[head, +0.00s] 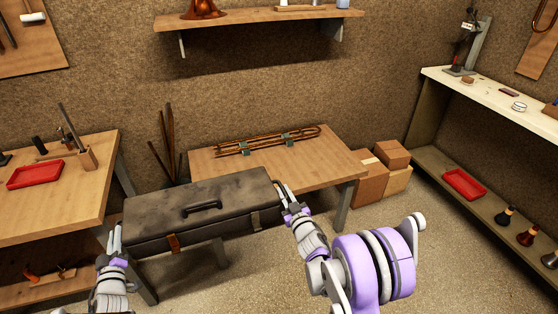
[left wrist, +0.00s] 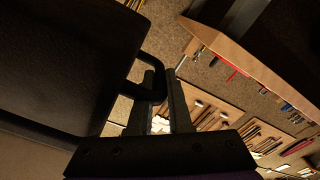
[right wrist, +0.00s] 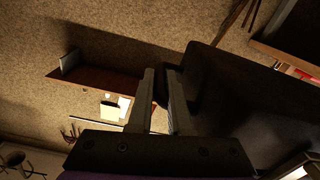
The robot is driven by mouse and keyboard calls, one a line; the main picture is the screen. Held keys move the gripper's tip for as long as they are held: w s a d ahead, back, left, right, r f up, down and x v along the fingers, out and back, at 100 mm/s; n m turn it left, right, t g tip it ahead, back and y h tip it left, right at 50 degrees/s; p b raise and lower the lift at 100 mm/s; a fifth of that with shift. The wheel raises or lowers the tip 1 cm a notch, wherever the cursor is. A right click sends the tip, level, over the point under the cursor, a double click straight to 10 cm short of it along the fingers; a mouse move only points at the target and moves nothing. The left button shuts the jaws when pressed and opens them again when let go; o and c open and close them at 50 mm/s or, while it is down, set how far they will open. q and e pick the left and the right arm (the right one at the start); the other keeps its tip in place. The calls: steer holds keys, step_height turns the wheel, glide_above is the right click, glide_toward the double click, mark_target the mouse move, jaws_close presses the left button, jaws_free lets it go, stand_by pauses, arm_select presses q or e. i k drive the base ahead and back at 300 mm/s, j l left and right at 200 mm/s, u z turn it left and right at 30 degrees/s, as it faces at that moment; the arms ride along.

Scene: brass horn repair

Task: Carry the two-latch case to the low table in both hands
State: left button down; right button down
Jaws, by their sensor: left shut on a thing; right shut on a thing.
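The two-latch case (head: 200,207) is a long dark box with a black handle on its lid. One orange-brown latch (head: 173,243) and one duller latch (head: 255,220) show on its front. My left gripper (head: 114,238) is shut on the side handle (left wrist: 152,88) at its left end. My right gripper (head: 284,194) is shut at its right end, where the right wrist view shows the fingers (right wrist: 162,98) around a dark handle. The case looks roughly level and held up. It hides the front left part of the low wooden table (head: 330,170); I cannot tell whether they touch.
Long brass tubes (head: 268,141) on small blocks lie along the table's back. Cardboard boxes (head: 371,183) stand at its right. A workbench (head: 70,205) with a red tray (head: 35,174) is close at left. A white-topped shelf unit (head: 500,102) lines the right. Floor is clear at front right.

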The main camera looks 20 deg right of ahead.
mark_target(284, 177)
steer(key=i+l, duration=0.1)
steer(key=l, duration=1.85)
steer(key=i, duration=0.05)
